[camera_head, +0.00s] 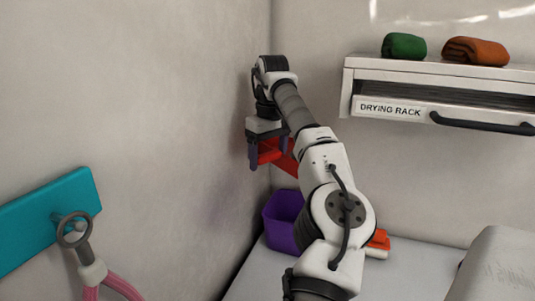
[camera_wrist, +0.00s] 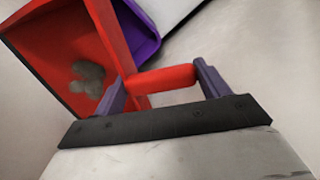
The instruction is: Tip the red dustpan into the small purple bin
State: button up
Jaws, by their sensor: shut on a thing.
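My gripper (camera_head: 267,153) is shut on the handle of the red dustpan (camera_head: 284,157) and holds it in the air, above the small purple bin (camera_head: 281,222). In the wrist view, the red handle lies between the purple fingers of my gripper (camera_wrist: 160,86). The dustpan (camera_wrist: 50,45) has a grey, fluffy clump (camera_wrist: 88,78) in its pan. Part of the purple bin (camera_wrist: 145,48) shows behind the dustpan's edge. The bin stands on the pale surface in the corner. My arm hides part of the dustpan in the head view.
A white drying rack (camera_head: 450,72) juts from the wall at right, with a green towel (camera_head: 404,46) and an orange towel (camera_head: 475,51) on top. An orange and white object (camera_head: 378,243) lies right of the bin. A teal wall board (camera_head: 45,215) with a ring is at left.

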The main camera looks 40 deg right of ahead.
jog(key=t, duration=0.1)
jog(key=s+t, duration=0.1)
jog(key=t, duration=0.4)
jog(key=shift+s+r, duration=0.25)
jog(key=shift+s, duration=0.15)
jog(key=shift+f+t+b, duration=0.25)
jog(key=shift+t+b, duration=0.15)
jog(key=shift+b, duration=0.45)
jog(key=t+b, duration=0.1)
jog(key=b, duration=0.3)
jog(key=t+b, duration=0.2)
jog(key=b, duration=0.2)
jog(key=shift+s+a+f+t+h, duration=0.1)
jog(key=shift+s+f+t+h, duration=0.05)
jog(key=shift+t+h, duration=0.15)
jog(key=t+b, duration=0.1)
jog(key=b, duration=0.2)
jog(key=shift+s+t+b, duration=0.15)
jog(key=shift+t+b, duration=0.25)
jog(key=shift+r+t+b, duration=0.2)
jog(key=shift+t+b, duration=0.2)
jog(key=shift+b, duration=0.3)
jog(key=shift+s+r, duration=0.1)
jog(key=shift+r, duration=0.1)
